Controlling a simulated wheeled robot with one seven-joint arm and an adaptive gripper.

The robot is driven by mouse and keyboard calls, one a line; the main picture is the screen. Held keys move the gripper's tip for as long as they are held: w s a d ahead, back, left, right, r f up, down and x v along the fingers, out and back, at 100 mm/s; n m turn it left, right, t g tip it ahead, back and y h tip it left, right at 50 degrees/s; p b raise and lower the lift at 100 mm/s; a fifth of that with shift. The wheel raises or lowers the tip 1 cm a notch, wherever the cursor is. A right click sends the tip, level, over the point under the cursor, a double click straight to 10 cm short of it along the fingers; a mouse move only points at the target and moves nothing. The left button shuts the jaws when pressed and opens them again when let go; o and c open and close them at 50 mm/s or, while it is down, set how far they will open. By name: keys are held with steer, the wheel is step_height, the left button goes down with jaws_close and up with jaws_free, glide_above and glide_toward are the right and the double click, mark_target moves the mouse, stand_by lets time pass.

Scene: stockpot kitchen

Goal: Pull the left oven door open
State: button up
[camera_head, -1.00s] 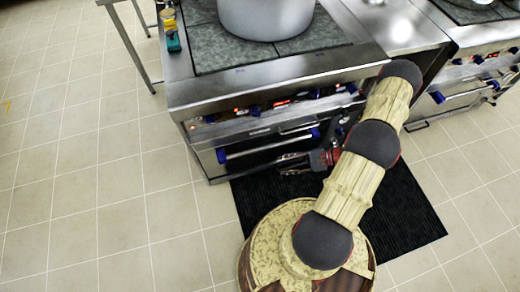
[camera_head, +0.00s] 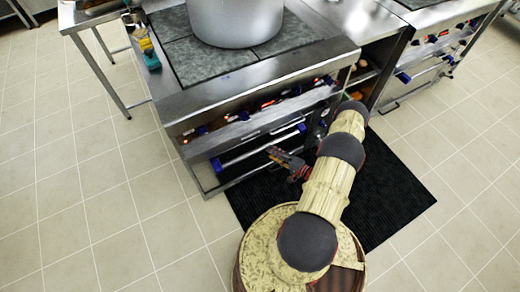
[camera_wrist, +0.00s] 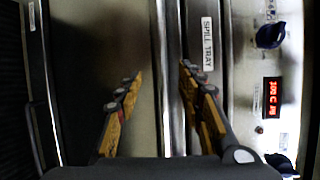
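The left oven (camera_head: 262,108) has a door handle bar (camera_head: 240,158) with blue ends across the upper part of its front. The door looks shut, though my arm and the dark shadow hide part of it. My gripper (camera_head: 272,152) is in front of the door near the middle of the bar, pointing left. In the wrist view my gripper's two fingers (camera_wrist: 160,92) are spread apart. A bright metal bar (camera_wrist: 173,130) runs upright in the picture between them; I cannot tell whether either finger touches it.
A large stockpot (camera_head: 235,20) stands on the oven's cooktop. A spill tray label (camera_wrist: 207,44) and knobs (camera_wrist: 270,36) lie right of the fingers in the wrist view. A black mat (camera_head: 390,190) lies on the floor. Tiled floor at left is clear.

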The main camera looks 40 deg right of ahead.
mark_target(264, 149)
steer(key=b+x, duration=0.2)
steer(key=x, duration=0.4)
steer(key=shift+w+a+f, duration=0.1)
steer(key=shift+f, duration=0.05)
steer(key=shift+w, duration=0.75)
steer(key=shift+c, duration=1.2)
jaws_close()
steer(key=shift+a+f, duration=0.1)
